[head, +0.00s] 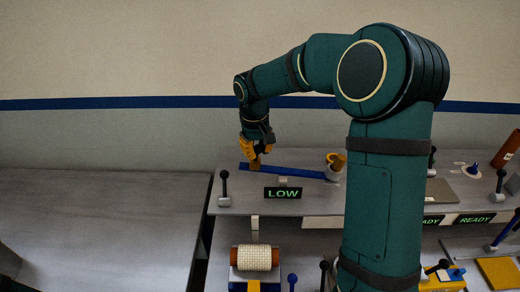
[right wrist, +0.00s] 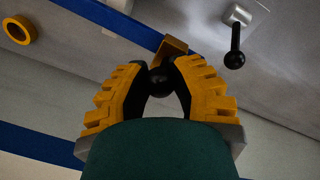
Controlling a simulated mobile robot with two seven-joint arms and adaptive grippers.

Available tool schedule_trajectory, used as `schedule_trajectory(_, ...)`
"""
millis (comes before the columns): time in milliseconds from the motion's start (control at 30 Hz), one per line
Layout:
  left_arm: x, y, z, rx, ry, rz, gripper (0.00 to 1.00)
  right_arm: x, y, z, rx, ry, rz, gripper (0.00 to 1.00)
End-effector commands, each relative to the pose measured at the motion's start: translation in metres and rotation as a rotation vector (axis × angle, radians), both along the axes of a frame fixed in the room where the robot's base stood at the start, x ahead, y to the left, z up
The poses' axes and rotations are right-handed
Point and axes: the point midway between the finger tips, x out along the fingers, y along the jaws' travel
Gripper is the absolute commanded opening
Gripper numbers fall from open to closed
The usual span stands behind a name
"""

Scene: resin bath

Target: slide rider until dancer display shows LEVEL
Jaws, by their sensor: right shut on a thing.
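The blue dancer arm (head: 295,171) lies above the bench, with an orange-yellow roller or ring (head: 336,158) at its right end. The rider (head: 256,162), a small brownish block, sits near the arm's left end. In the right wrist view the rider (right wrist: 173,46) is on the blue bar, with a black ball knob (right wrist: 160,82) toward me. My right gripper (head: 256,148) comes down from above and is shut on the rider's knob; its yellow fingers (right wrist: 160,78) flank the ball. The dancer display (head: 283,193) reads LOW in green. My left gripper is not in view.
A black-knobbed lever (head: 224,188) stands just left of the dancer arm; the right wrist view also shows it (right wrist: 235,40). A wrapped roller (head: 255,258) sits below the shelf. Displays reading READY (head: 475,219) are at right. The left bench (head: 95,225) is clear.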

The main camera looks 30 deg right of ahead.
Motion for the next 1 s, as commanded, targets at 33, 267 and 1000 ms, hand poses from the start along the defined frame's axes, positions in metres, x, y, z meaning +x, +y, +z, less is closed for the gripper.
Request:
schedule_trajectory(33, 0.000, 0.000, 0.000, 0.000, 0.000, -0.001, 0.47, 0.000, -0.001, 0.000, -0.001, 0.000, -0.001, 0.00)
schedule_trajectory(267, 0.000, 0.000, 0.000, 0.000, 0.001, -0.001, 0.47, 0.000, -0.001, 0.000, -0.001, 0.001, -0.001, 0.58)
schedule_trajectory(1000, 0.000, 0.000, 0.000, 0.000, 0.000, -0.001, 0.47, 0.001, 0.006, 0.083, -0.001, -0.004, -0.001, 0.58)
